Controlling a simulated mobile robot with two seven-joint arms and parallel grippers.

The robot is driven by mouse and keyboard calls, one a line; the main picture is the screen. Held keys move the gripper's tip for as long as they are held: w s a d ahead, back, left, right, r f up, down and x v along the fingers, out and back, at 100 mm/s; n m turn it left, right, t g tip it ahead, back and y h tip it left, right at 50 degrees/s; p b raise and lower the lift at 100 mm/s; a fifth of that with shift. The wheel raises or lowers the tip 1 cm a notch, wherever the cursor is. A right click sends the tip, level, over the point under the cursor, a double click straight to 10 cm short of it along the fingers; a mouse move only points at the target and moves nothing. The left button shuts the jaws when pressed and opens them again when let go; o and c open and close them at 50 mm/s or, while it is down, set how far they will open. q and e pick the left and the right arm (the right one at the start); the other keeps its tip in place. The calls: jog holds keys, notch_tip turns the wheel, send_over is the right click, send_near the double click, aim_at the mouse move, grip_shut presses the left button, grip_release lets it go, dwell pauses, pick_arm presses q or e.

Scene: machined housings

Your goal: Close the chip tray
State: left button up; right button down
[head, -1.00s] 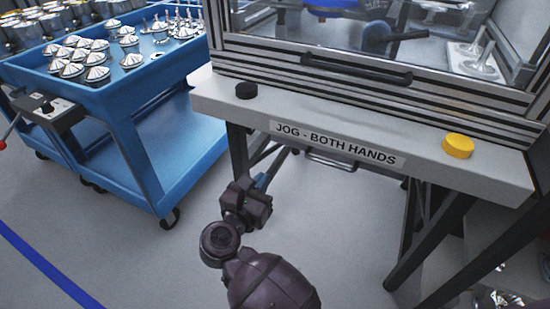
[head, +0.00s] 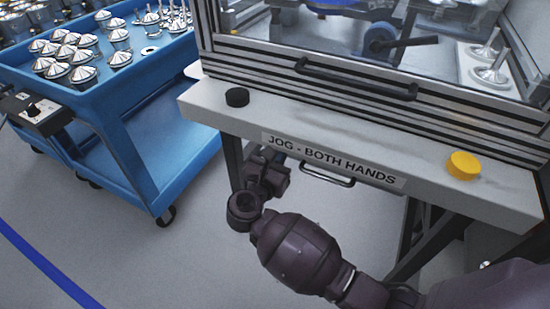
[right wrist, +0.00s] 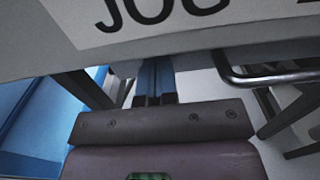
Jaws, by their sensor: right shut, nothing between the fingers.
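The chip tray's body does not show clearly; the ledge of the machine hides the space under it. A dark bar handle (head: 327,176), which seems to be the tray's, hangs just below the ledge's front edge, and it also shows at the right of the right wrist view (right wrist: 270,79). My right gripper (head: 279,160) is at the ledge's lower edge, left of the handle and apart from it. Its fingers (right wrist: 155,78) are shut and empty, pointing under the ledge. I cannot tell whether they touch anything. My left gripper is out of view.
The ledge (head: 225,118) carries a "JOG - BOTH HANDS" label (head: 332,162), a black button (head: 237,97) and a yellow button (head: 464,165). Above is the machine door with a black handle (head: 357,78). A blue cart (head: 140,115) with metal parts stands left. Open floor lies between.

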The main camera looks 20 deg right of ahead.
jog(key=shift+w+d, duration=0.1)
jog(key=shift+d, duration=0.1)
jog(key=shift+w, duration=0.1)
jog(key=shift+b+x, duration=0.45)
jog(key=shift+x, duration=1.2)
